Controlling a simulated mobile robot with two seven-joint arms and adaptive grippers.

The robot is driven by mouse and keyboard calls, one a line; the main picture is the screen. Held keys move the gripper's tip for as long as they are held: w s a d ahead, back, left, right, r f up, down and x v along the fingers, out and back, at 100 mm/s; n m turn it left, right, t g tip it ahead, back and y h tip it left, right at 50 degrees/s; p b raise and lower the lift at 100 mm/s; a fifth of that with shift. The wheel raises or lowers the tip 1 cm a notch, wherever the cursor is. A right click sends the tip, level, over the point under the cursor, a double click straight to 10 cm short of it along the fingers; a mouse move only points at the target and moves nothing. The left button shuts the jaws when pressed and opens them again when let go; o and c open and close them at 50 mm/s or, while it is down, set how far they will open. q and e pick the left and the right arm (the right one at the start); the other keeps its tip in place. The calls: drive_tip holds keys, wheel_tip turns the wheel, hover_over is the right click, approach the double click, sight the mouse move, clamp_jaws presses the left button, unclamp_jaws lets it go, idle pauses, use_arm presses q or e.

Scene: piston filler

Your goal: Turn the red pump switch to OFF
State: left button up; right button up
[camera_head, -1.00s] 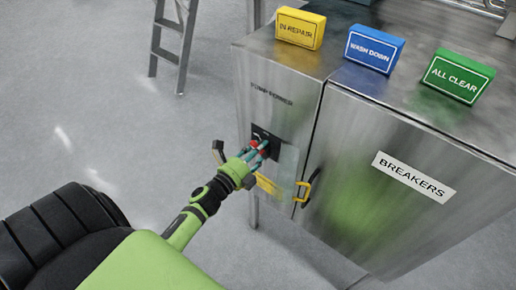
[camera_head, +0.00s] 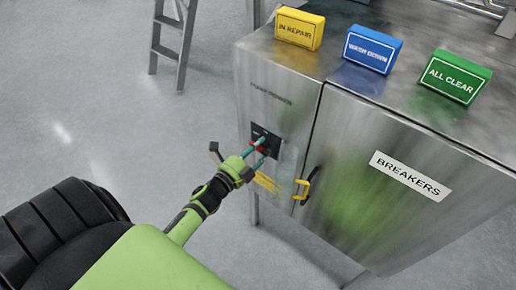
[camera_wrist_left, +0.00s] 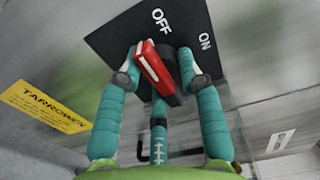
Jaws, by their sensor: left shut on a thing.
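The red pump switch (camera_wrist_left: 150,68) sits on a black plate (camera_wrist_left: 118,38) marked OFF and ON. In the left wrist view its red handle, with a white line, lies between my teal fingers, its upper end nearer the OFF mark than the ON mark. I cannot tell whether it sits fully at OFF. In the head view the switch (camera_head: 257,148) is partly hidden by the fingers. My left gripper (camera_wrist_left: 165,70) is shut on the switch; it also shows in the head view (camera_head: 260,148) at the cabinet front. My right gripper is not in view.
Yellow (camera_head: 300,28), blue (camera_head: 372,50) and green (camera_head: 457,77) signs stand on top. A ladder (camera_head: 172,42) stands behind on open floor.

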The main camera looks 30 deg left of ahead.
use_arm(q)
drive_tip(key=shift+w+a+r, duration=0.1)
drive_tip(key=shift+r, duration=0.2)
drive_tip(key=o, duration=1.1)
drive_tip(key=shift+f, duration=0.15)
drive_tip(key=s, duration=1.2)
drive_tip(key=shift+a, duration=0.4)
